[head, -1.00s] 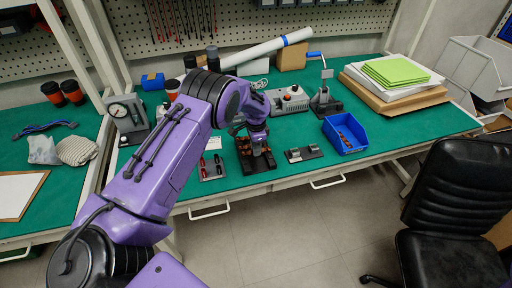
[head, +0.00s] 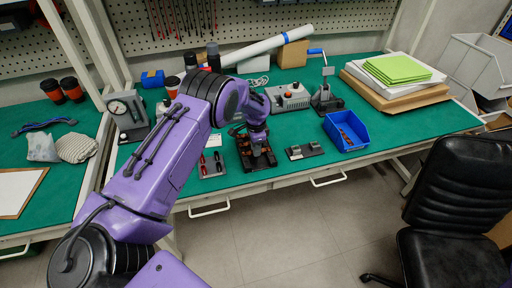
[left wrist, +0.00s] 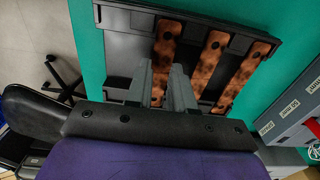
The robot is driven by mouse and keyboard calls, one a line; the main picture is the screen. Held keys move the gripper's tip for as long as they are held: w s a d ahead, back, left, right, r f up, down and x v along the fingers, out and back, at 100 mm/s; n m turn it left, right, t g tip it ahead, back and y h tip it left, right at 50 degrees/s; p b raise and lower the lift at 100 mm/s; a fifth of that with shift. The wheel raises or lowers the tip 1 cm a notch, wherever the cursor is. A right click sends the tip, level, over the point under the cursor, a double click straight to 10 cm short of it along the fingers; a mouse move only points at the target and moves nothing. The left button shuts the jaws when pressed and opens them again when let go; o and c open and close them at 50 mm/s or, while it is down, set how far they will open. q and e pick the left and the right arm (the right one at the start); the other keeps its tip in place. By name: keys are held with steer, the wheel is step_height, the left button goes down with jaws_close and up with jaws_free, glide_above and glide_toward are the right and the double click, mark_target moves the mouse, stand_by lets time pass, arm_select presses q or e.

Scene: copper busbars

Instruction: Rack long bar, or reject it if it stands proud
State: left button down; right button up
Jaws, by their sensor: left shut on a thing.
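My left gripper (head: 258,151) points down over a dark rack (head: 246,161) near the table's front edge. In the left wrist view, the gripper (left wrist: 166,88) is shut on a brown, mottled copper bar (left wrist: 165,48), with one finger on each side of it. The bar lies at the rack (left wrist: 118,47); I cannot tell whether it is fully seated. Two similar bars, one in the middle (left wrist: 210,58) and one beyond it (left wrist: 243,76), lie in the same rack. The held bar's near end is partly hidden by the fingers. My right gripper is not in view.
A blue bin (head: 352,145) with copper-coloured pieces stands right of the rack. A small grey fixture (head: 304,151) sits between them. A tray with red-handled tools (head: 212,165) is to the left. A grey box with knobs (head: 288,97) and a lever press (head: 325,100) stand behind.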

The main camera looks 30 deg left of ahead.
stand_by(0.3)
arm_select(q)
steer(key=c, duration=0.9)
jaws_free()
steer(key=shift+r, duration=0.1)
steer(key=shift+r+p, duration=1.25)
steer(key=shift+r, duration=0.15)
step_height(320, 180, up, 10)
steer(key=p, duration=0.8)
steer(key=shift+f, duration=0.1)
